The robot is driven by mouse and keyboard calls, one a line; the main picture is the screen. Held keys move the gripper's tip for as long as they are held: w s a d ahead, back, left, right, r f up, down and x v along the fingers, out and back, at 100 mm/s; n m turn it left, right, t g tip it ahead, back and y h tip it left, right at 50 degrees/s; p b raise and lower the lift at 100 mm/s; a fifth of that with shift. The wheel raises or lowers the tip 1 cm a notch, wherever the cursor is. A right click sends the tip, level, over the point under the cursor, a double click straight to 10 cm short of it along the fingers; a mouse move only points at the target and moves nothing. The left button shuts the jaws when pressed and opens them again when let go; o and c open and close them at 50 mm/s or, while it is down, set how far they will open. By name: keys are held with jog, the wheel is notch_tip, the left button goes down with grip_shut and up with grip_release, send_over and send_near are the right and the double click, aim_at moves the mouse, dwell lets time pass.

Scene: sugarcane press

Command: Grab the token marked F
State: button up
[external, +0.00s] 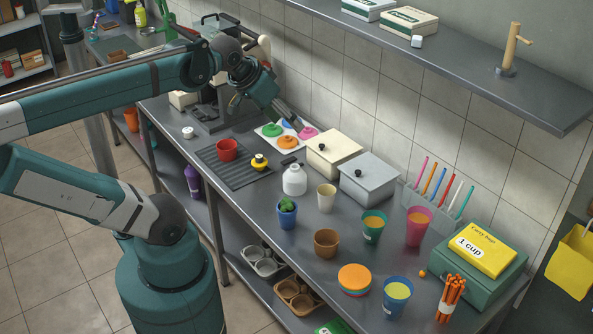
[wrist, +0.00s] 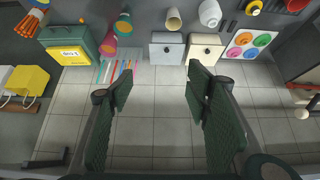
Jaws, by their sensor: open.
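A white board (external: 262,140) with round coloured tokens lies at the back of the counter, against the tiled wall. The tokens are green (external: 270,130), orange (external: 288,142), pink (external: 308,133) and blue (external: 286,124). My gripper partly covers the blue one. No letter is readable on any token, so I cannot tell which is F. In the wrist view the board (wrist: 266,51) is at the upper right, outside the space between my fingers. My gripper (external: 290,118) is above the board in the external view. In the wrist view it (wrist: 161,84) is open and empty, facing wall tiles.
A cream lidded box (external: 335,153) and a grey lidded box (external: 370,182) stand right of the board. A red cup (external: 227,150) and a yellow-black weight (external: 259,162) stand in front, on a ribbed mat (external: 237,174). A shelf (external: 470,70) overhangs the counter on the right.

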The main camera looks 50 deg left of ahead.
jog(key=w+a+r+n+g+y, duration=0.1)
jog(key=w+a+r+n, duration=0.1)
jog(key=w+a+r, duration=0.45)
jog(key=w+a+r+n+g+y, duration=0.15)
jog(key=w+a, duration=0.25)
jog(key=a, duration=0.6)
jog(key=w+a+r+n+g+b, duration=0.1)
jog(key=w+a+n, duration=0.1)
jog(key=a, duration=0.8)
jog(key=w+a+r+n+g, duration=0.1)
jog(key=w+a+r+n, duration=0.15)
jog(key=a, duration=0.75)
jog(key=n+g+h, duration=0.3)
jog(key=n, duration=0.3)
send_over(187, 130)
jog(key=shift+y, duration=0.25)
notch_tip(187, 130, down, 51)
jog(key=shift+w+r+b, duration=0.15)
jog(key=shift+r+b, duration=0.05)
jog(key=shift+b, duration=0.25)
jog(key=shift+f, duration=1.3)
